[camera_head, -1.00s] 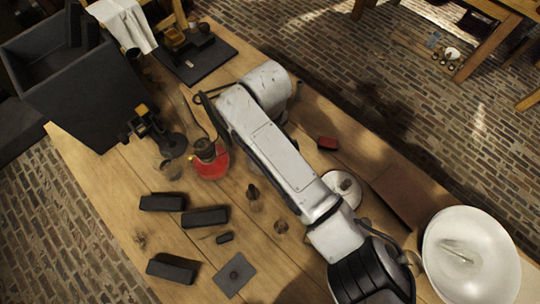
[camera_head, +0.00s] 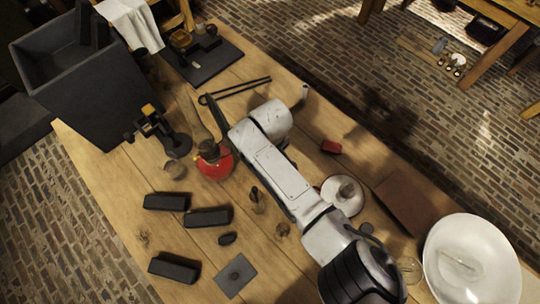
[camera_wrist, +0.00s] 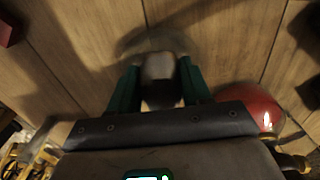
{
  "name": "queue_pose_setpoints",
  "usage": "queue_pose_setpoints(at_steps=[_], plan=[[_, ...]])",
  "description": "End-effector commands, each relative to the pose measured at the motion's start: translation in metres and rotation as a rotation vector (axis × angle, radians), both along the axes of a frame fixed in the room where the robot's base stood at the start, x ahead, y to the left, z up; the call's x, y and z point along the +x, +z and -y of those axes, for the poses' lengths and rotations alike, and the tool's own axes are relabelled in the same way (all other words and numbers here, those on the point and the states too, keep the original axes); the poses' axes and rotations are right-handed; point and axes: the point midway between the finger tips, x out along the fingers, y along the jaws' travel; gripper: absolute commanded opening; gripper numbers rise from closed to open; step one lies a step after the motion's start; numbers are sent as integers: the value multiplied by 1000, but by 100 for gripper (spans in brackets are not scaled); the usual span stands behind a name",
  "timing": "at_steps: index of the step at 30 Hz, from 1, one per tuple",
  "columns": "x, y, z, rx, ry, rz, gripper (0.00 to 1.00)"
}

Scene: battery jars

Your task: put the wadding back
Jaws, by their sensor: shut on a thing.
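In the wrist view my gripper (camera_wrist: 159,88) has its green fingers closed on a pale grey, blurred thing (camera_wrist: 160,68). It may be the wadding, but the blur hides its shape. A faint rounded, glassy shape blurs around its far end. A red round vessel (camera_wrist: 256,110) is just right of my gripper. In the head view the red flask (camera_head: 215,166) stands left of my arm. My gripper and the held thing are hidden or not clear there. I cannot pick out other wadding with certainty.
Several black blocks (camera_head: 208,217) and a flat grey plate (camera_head: 235,275) lie left of my arm. Black tongs (camera_head: 240,88) lie beyond the flask. A white dish (camera_head: 331,190), red block (camera_head: 331,146) and large white bowl (camera_head: 435,260) are right.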

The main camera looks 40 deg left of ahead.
Motion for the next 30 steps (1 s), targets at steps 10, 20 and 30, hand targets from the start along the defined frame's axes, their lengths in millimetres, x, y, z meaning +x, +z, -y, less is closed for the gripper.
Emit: queue_pose_setpoints(at_steps=[10, 20, 30], plan=[[0, -2, 0, 0, 0, 0, 68], [0, 0, 0, 0, 0, 0, 74], [1, 46, -1, 6, -1, 0, 74]])
